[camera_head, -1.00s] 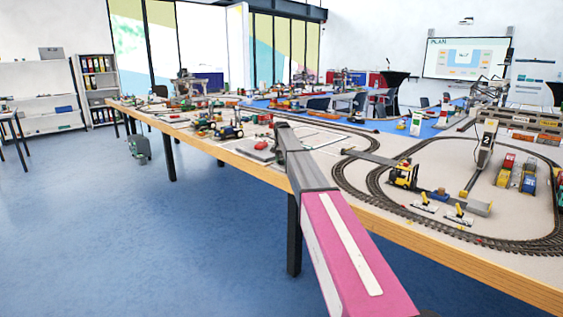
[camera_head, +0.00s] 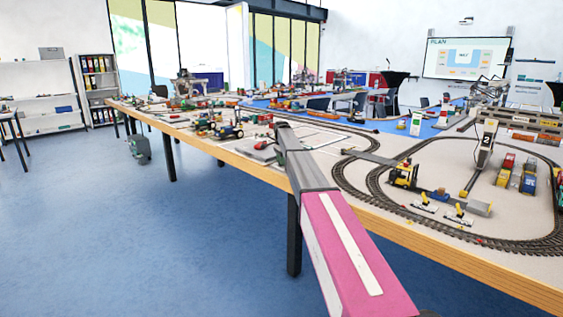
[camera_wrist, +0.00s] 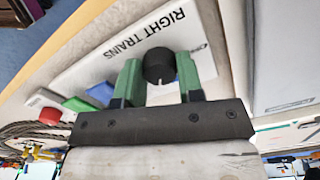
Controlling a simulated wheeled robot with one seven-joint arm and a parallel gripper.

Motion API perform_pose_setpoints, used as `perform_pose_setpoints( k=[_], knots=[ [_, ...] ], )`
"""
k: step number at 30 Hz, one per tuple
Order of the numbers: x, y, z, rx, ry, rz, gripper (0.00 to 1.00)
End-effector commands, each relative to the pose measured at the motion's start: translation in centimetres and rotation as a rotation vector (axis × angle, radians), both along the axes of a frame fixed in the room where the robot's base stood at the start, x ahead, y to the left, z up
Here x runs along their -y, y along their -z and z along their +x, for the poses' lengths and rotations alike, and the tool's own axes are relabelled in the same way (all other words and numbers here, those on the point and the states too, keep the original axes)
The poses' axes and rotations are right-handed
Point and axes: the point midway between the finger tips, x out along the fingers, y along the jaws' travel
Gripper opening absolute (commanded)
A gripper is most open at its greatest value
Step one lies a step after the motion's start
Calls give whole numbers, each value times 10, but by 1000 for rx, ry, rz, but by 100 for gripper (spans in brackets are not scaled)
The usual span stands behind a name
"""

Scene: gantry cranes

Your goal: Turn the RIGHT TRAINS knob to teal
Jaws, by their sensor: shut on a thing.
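The RIGHT TRAINS knob (camera_wrist: 158,67) is a round black knob with a white pointer mark, on a white panel (camera_wrist: 110,60) in the wrist view. The pointer faces down in the picture, toward my gripper's palm. My gripper (camera_wrist: 158,78) has its two green fingers on either side of the knob, shut on it. A blue patch (camera_wrist: 100,93) and a green patch (camera_wrist: 79,104) show left of the fingers, partly hidden. No clearly teal mark is visible. In the head view my arm's end reaches over the table's edge and the knob is too small to make out.
A grey surface (camera_wrist: 285,55) lies close on the right.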

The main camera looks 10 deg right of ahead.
Motion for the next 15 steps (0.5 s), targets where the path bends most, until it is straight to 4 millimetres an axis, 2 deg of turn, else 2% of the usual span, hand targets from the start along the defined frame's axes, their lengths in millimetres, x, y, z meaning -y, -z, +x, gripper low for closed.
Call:
perform_pose_setpoints(
  k=[6,15],
  knots=[
    [0,-1,0,1,111,-1,11],
    [0,-1,1,2,175,0,11]
  ],
)
